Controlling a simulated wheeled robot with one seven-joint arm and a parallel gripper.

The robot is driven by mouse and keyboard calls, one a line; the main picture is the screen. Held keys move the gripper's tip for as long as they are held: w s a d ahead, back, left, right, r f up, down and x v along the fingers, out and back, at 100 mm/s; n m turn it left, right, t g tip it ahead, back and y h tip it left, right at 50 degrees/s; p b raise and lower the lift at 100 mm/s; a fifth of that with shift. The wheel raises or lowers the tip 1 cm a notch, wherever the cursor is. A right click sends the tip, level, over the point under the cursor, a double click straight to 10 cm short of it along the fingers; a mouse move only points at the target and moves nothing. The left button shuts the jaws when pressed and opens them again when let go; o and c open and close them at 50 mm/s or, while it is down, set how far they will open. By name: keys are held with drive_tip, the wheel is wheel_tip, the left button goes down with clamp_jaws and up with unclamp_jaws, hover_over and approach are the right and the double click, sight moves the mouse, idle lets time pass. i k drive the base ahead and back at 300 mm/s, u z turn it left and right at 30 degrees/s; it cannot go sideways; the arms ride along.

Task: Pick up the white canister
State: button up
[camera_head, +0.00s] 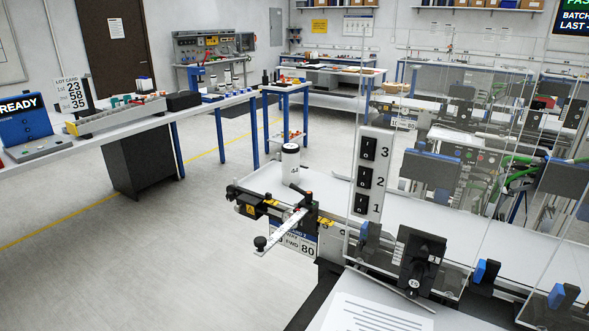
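The white canister (290,166) stands upright near the left end of the light-topped belt conveyor (322,190). It is a white cylinder with a dark band near its top and a small dark mark low on its side. Its base rests on the belt surface. My gripper is not in this view, so its place relative to the canister cannot be told.
A panel with switches numbered 1 to 3 (371,175) and clear guard sheets stand right of the canister. A black and yellow device (262,206) and a lever (281,231) project at the belt's end. Grey floor (130,265) is open at left.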

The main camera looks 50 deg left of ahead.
sight(290, 152)
drive_tip(key=u, duration=1.85)
drive_tip(key=k, duration=0.65)
drive_tip(key=u, duration=0.65)
drive_tip(key=i, duration=0.75)
drive_tip(key=u, duration=0.75)
drive_tip(key=i, duration=1.1)
drive_tip(key=z, duration=0.85)
drive_tip(key=i, duration=0.8)
drive_tip(key=z, duration=0.9)
